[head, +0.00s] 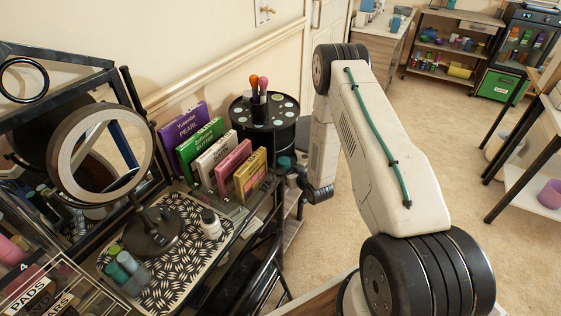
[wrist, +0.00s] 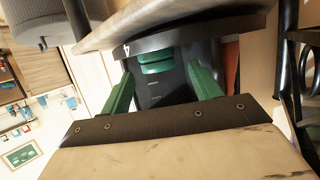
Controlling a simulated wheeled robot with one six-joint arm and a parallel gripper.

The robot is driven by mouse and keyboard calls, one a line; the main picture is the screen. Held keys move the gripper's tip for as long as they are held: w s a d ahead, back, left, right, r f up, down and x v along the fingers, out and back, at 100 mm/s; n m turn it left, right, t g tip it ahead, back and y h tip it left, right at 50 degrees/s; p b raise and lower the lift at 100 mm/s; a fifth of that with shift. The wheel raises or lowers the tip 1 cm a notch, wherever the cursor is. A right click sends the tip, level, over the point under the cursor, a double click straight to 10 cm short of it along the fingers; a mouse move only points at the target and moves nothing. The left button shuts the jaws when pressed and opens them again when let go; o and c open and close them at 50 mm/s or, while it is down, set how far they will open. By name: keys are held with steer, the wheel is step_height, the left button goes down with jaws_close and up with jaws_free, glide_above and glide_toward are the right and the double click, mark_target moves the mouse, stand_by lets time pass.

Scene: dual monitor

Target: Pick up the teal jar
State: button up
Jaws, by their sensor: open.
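The teal jar (head: 284,162) shows as a small teal patch beside the black round organizer, close to my gripper (head: 291,174), which is small and partly hidden by my arm. In the wrist view the teal jar (wrist: 155,62) appears between the two green fingers of my gripper (wrist: 158,72), near their tips. The fingers are apart, with a visible gap on each side of the jar. Part of the jar is hidden by a dark curved rim above it. I cannot tell how deep it lies between the fingers.
The black round organizer (head: 265,127) holds brushes just behind the jar. Several upright boxes, including a yellow one (head: 250,174), stand to its left. A ring light (head: 100,153) and a white bottle (head: 210,224) stand on the patterned tray (head: 178,266). Open carpet (head: 430,140) lies right.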

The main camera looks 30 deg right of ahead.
mark_target(287, 165)
steer(key=x, duration=0.7)
steer(key=shift+w+d, duration=0.15)
steer(key=shift+d, duration=0.15)
steer(key=c, duration=0.8)
